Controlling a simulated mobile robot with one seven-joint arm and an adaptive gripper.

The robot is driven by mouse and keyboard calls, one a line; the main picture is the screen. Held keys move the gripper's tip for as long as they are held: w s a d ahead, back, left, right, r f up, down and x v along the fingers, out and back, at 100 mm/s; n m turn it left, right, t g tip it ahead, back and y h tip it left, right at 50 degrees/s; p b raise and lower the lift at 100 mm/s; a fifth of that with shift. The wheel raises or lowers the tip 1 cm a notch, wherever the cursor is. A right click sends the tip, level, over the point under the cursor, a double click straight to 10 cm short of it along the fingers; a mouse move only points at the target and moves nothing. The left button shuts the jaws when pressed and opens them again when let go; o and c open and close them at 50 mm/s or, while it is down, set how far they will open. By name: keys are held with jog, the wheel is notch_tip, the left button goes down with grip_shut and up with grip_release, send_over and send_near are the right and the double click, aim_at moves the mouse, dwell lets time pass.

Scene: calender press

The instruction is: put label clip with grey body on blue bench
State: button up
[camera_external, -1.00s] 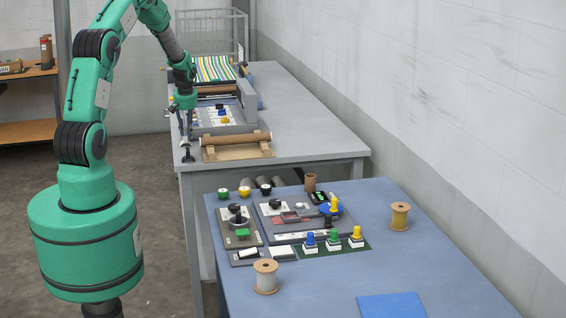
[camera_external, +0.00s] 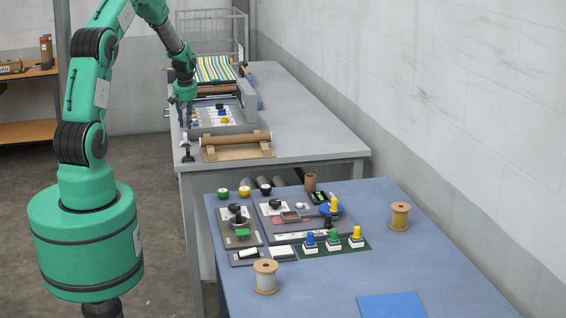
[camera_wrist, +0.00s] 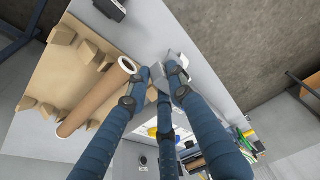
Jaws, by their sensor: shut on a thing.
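My gripper (camera_external: 185,127) is above the near left corner of the grey table at the back. In the wrist view its blue fingers (camera_wrist: 163,80) are closed around a small light grey piece, which looks like the grey-bodied label clip (camera_wrist: 172,58). The fingers hide part of it. In the external view a small pale piece (camera_external: 184,139) shows just under the fingertips. The blue bench (camera_external: 345,272) stands in front, to the lower right, away from my gripper.
A brown roll on a wooden cradle (camera_external: 237,152) lies right beside my gripper. A dark clamp-like piece (camera_external: 188,156) sits at the table edge. The blue bench carries control panels, knobs, thread spools (camera_external: 265,277) and a bright blue sheet (camera_external: 391,306). Its middle front is clear.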

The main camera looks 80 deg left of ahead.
jog(key=shift+w, duration=0.1)
dwell(0.4)
